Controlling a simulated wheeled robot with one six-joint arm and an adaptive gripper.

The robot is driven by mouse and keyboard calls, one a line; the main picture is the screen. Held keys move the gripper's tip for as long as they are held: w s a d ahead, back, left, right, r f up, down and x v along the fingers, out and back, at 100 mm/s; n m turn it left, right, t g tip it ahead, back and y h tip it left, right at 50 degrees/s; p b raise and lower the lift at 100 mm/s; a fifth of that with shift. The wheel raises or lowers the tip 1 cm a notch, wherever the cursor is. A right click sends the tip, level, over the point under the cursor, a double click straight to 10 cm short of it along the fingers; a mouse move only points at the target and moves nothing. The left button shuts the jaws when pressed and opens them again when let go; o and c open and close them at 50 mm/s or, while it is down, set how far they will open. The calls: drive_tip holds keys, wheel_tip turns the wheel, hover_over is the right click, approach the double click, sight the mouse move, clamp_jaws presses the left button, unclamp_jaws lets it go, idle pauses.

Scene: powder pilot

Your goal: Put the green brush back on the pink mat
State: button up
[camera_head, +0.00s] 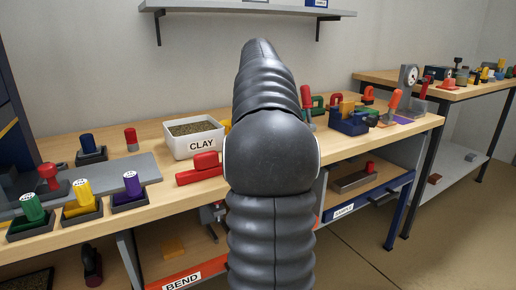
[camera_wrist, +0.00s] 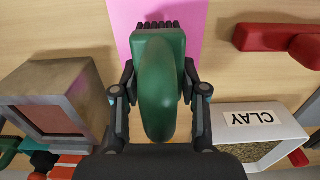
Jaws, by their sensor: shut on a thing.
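The green brush (camera_wrist: 162,60) is in my gripper (camera_wrist: 160,96) in the wrist view, with a finger on each side of it. Its dark bristles point to the top of the picture and overlap the pink mat (camera_wrist: 122,22). The mat lies on the wooden bench top, and its lower part is hidden behind the brush and fingers. I cannot tell whether the bristles touch the mat. In the head view my arm hides the gripper, the brush and the mat.
The white CLAY box (camera_head: 195,137) stands beside my gripper, also in the wrist view (camera_wrist: 262,119). A red tool (camera_head: 199,169) lies near it. The bench (camera_head: 110,160) holds colored stamps at left.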

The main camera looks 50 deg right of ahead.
drive_tip(key=shift+f, duration=0.55)
drive_tip(key=shift+f, duration=0.15)
drive_tip(key=o, duration=1.2)
drive_tip(key=shift+o, duration=0.2)
wheel_tip(320, 180, up, 12)
drive_tip(key=shift+f+p, duration=0.1)
drive_tip(key=shift+p, duration=0.8)
drive_tip(key=shift+r, duration=0.25)
